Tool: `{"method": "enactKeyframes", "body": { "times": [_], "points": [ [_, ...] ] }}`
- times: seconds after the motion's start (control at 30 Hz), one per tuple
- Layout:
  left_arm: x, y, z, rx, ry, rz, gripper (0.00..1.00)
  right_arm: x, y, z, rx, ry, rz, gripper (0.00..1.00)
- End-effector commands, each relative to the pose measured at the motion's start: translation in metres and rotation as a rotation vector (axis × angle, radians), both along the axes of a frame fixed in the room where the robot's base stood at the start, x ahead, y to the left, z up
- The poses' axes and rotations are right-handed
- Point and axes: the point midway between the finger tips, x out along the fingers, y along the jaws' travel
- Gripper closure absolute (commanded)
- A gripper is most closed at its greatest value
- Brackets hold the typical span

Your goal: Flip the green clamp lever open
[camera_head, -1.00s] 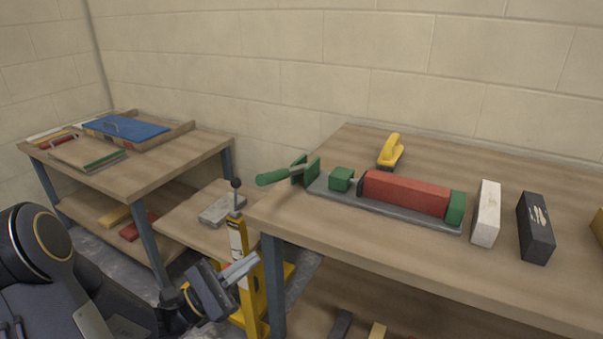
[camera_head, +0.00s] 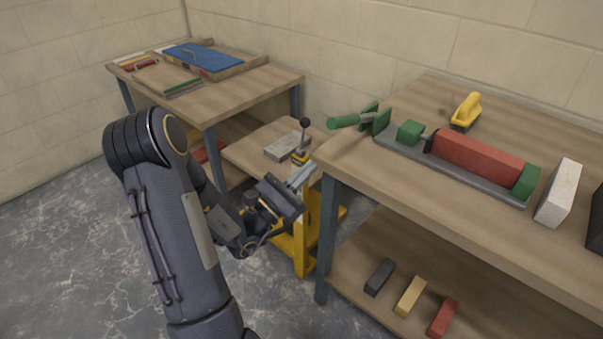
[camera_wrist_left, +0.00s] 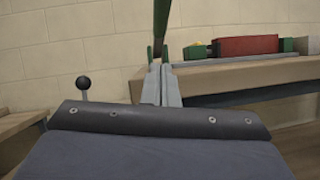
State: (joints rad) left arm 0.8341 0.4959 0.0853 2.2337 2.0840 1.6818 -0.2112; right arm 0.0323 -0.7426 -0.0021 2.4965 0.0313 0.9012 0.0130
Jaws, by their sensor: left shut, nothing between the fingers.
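The green clamp lever (camera_head: 348,120) sticks out to the left past the workbench edge, joined to a green bracket (camera_head: 382,121) at the left end of a grey clamp base (camera_head: 455,168). A red block (camera_head: 478,158) lies in the clamp between a green jaw (camera_head: 410,132) and a green end stop (camera_head: 526,181). My left gripper (camera_head: 302,176) is shut and empty, below and left of the lever. In the left wrist view, the lever (camera_wrist_left: 161,18) rises above my closed fingertips (camera_wrist_left: 161,72), apart from them as far as I can tell. My right gripper is not in view.
The workbench (camera_head: 440,210) carries a yellow-handled tool (camera_head: 466,110) and a white block (camera_head: 558,193). A yellow lift cart (camera_head: 305,230) with a black-knobbed lever (camera_head: 304,124) stands beside my gripper. Another table (camera_head: 225,95) is behind left.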

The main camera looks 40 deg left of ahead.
Motion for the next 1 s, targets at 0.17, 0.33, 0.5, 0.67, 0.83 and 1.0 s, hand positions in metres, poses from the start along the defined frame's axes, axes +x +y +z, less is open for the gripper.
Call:
{"method": "enactKeyframes", "body": {
  "times": [0.17, 0.33, 0.5, 0.67, 0.83, 1.0],
  "points": [
    [0.035, -0.01, 0.019, 0.001, -0.005, -0.005, 1.0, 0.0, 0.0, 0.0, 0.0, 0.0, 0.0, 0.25],
    [0.055, -0.016, 0.04, 0.003, -0.004, -0.001, 1.0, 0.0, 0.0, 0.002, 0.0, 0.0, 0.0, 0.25],
    [0.061, -0.02, 0.057, 0.0, -0.003, -0.001, 1.0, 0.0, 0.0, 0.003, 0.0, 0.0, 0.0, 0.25],
    [0.063, -0.021, 0.063, 0.0, 0.0, 0.001, 1.0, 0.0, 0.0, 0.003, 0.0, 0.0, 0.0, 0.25],
    [0.063, -0.021, 0.063, -0.001, 0.0, 0.0, 1.0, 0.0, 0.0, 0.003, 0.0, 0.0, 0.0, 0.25],
    [0.063, -0.021, 0.063, -0.001, 0.001, 0.0, 1.0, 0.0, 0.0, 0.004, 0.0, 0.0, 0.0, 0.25]
  ]
}}
